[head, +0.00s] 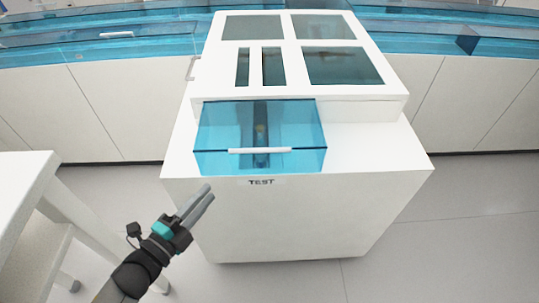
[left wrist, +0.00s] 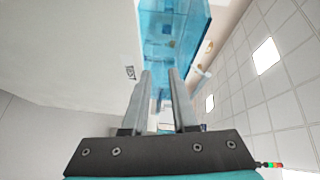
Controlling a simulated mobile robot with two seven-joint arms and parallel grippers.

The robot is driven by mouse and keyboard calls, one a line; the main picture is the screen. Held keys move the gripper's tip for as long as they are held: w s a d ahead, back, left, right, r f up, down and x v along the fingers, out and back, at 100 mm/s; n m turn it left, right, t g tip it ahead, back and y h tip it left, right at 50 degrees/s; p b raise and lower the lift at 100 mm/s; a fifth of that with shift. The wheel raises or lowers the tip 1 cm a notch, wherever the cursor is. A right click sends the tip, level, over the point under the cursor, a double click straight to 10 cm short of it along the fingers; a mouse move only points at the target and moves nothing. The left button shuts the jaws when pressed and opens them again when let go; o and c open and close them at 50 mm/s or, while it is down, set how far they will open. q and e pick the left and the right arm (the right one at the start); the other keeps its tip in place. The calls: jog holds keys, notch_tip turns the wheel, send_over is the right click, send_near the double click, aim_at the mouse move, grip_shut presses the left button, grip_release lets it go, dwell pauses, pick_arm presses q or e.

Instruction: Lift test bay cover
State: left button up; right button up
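The test bay cover (head: 302,128) is a clear blue box-shaped lid with a white bar handle (head: 260,150) along its front. It lies closed on the front of the white machine, above the printed word TEST. A dark slot and a small yellowish thing show dimly through it. My left gripper (head: 207,190) is in front of the machine, left of and below the handle, apart from it. Its two fingers are parted with nothing visible between them. In the left wrist view the cover (left wrist: 190,25) is ahead of the fingers (left wrist: 160,72). My right gripper is out of view.
The white machine (head: 300,215) has dark windows in its raised top. A white table (head: 30,175) stands at the left. Blue-covered counters (head: 130,42) run along the back. The floor (head: 460,220) to the right is clear.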

aim_at(270, 142)
pick_arm(q)
jog(key=shift+s+d+r+m+g+h+b, duration=0.6)
jog(key=shift+d+r+m+h+b, duration=0.25)
jog(key=shift+d+r+m+h, duration=2.15)
jog(key=shift+y, duration=0.6)
jog(key=x, duration=0.9)
jog(key=r+x, duration=0.1)
jog(key=x, duration=0.3)
jog(key=shift+w+r+b, duration=0.1)
jog(key=shift+w+b, duration=0.2)
jog(key=shift+b, duration=0.1)
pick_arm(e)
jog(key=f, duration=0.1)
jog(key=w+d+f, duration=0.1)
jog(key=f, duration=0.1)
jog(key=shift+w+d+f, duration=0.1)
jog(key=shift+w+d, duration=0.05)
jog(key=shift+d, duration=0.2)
pick_arm(q)
jog(key=shift+c, duration=0.2)
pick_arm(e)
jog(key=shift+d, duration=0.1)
pick_arm(q)
grip_shut()
